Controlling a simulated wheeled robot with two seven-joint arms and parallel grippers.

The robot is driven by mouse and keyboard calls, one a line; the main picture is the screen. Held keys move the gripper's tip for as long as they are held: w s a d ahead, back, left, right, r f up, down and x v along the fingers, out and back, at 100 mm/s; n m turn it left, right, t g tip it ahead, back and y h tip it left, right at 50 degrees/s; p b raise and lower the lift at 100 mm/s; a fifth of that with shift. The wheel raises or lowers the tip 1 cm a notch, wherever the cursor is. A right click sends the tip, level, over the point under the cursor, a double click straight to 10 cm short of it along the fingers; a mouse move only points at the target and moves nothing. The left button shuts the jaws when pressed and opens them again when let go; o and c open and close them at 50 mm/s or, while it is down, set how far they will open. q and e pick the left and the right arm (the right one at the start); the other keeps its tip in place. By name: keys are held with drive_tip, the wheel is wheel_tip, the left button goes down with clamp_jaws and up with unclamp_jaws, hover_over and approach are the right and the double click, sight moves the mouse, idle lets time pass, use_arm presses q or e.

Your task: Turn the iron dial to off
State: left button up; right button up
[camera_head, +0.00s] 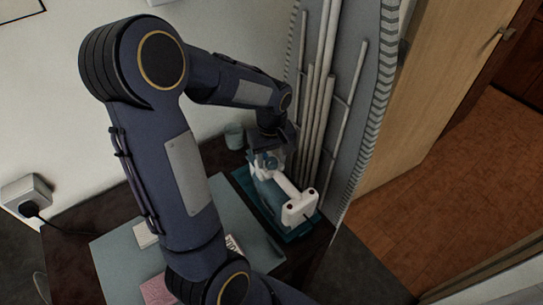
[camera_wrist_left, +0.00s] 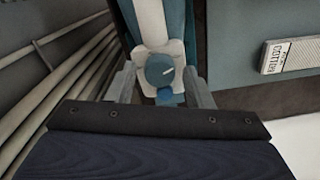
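The iron (camera_head: 298,207), white and blue, lies on a teal base on the table in the head view. My left gripper (camera_wrist_left: 161,84) is open, with one finger on each side of the dial. Gaps show between the fingers and the dial. In the head view the left gripper (camera_head: 267,150) is over the iron's far end, and the dial cannot be made out clearly there. My right gripper is not in view.
A folded ironing board (camera_head: 370,95) and several pale poles (camera_head: 318,80) stand close to the iron's right. A cup (camera_head: 234,136) stands behind it. A grey-green mat (camera_head: 112,262) and pink item (camera_head: 158,291) lie left.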

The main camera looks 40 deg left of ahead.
use_arm(q)
drive_tip(key=c, duration=0.8)
drive_tip(key=n, duration=0.3)
drive_tip(key=shift+n, duration=2.3)
drive_tip(key=o, duration=1)
